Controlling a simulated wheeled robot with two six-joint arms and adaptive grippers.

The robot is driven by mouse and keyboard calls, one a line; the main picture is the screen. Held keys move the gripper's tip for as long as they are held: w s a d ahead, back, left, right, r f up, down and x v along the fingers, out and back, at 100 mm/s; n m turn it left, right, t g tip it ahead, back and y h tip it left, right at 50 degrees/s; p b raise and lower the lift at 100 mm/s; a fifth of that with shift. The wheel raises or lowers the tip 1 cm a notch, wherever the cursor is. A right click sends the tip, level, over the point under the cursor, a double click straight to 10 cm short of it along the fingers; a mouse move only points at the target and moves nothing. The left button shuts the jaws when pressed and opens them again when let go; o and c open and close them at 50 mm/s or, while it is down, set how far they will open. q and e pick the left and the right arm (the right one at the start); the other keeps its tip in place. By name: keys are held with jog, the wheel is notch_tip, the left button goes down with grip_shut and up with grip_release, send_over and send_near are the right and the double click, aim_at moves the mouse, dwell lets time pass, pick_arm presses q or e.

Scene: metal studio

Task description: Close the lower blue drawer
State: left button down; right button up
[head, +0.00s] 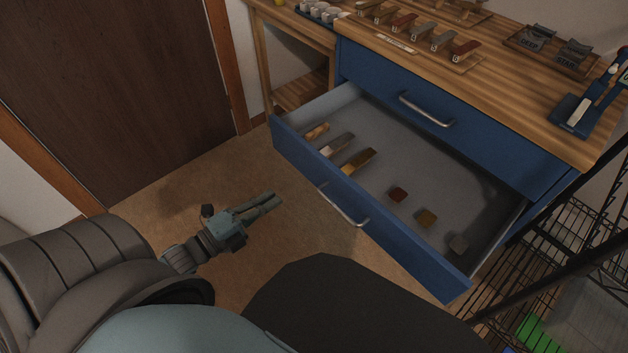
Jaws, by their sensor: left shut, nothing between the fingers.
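The lower blue drawer (395,246) is pulled far out of the wooden-topped bench, and its grey inside shows. A metal bar handle (343,206) sits on its front panel. My left gripper (277,201) is shut and empty. It shows to the left of the drawer front in the picture, apart from the handle, with its fingers pointing right. My right gripper is not in view.
The upper blue drawer (470,135) is shut, with its own handle (426,110). Stamps and small tools stand on the bench top (480,85). A black wire rack (575,235) is at the right. A brown door (110,90) is at the left. The floor (190,195) before it is clear.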

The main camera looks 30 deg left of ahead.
pick_arm(q)
jog(key=b, duration=0.3)
send_near(323, 164)
jog(key=x, duration=0.6)
jog(key=shift+w+r, duration=0.15)
jog(key=shift+w+d, duration=0.15)
jog(key=shift+w, duration=0.2)
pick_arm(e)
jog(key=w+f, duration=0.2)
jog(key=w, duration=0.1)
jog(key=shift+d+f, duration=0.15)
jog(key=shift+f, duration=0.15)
pick_arm(q)
jog(key=shift+w, duration=0.1)
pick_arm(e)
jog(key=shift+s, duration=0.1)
